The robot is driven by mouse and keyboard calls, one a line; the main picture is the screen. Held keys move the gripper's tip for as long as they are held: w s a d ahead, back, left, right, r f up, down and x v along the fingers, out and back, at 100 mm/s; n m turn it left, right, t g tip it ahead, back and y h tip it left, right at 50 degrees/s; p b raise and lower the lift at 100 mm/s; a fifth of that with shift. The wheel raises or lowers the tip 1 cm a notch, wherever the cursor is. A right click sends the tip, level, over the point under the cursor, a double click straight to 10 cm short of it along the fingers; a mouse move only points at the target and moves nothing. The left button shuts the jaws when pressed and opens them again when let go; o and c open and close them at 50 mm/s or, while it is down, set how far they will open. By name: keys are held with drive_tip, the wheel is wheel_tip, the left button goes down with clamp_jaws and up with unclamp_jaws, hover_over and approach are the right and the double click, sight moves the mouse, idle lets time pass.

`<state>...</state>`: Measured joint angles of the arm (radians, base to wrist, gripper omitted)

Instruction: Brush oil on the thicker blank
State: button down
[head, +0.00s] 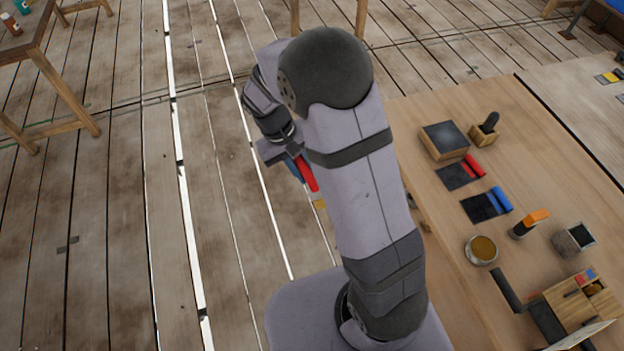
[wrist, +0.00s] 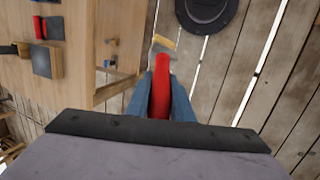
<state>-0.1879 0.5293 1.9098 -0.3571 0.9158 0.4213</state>
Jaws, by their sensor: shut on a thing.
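My gripper (wrist: 161,105) is shut on the red handle of a brush (wrist: 161,85). The brush's tan head (wrist: 164,43) points away from the jaws, clear of everything. In the head view my gripper (head: 297,163) and the red handle (head: 308,174) are out over the floor, left of the bench. A round tin of amber liquid, likely the oil (head: 481,249), stands on the bench. I cannot tell which thing is the thicker blank.
The wooden bench (head: 440,220) also holds a dark-topped block (head: 445,139), a small block with a dark knob (head: 484,130), an orange-topped tool (head: 530,223), a grey container (head: 574,239), a dark rod (head: 506,290) and a divided wooden box (head: 584,302). The floor below my gripper is open.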

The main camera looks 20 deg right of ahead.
drive_tip(key=s+d+m+g+y, duration=0.1)
drive_tip(key=s+d+m, duration=0.4)
drive_tip(key=d, duration=0.8)
drive_tip(key=s+d+m+g+y, duration=0.1)
drive_tip(key=s+d+m, duration=0.2)
drive_tip(key=s+d, duration=0.75)
drive_tip(key=s+d+m+y, duration=0.1)
drive_tip(key=s+d+m, duration=0.35)
drive_tip(key=d, duration=1.15)
drive_tip(key=w+d+r+n+t+h, duration=0.2)
drive_tip(key=w+d+r+n+h, duration=0.1)
drive_tip(key=d+n, duration=0.6)
drive_tip(key=r+n, duration=0.1)
drive_tip(key=n, duration=0.2)
drive_tip(key=shift+w+p, duration=0.4)
drive_tip(key=shift+n, duration=0.25)
drive_tip(key=shift+f+b, duration=2.2)
drive_tip(key=shift+f, duration=0.25)
drive_tip(key=shift+r, duration=0.1)
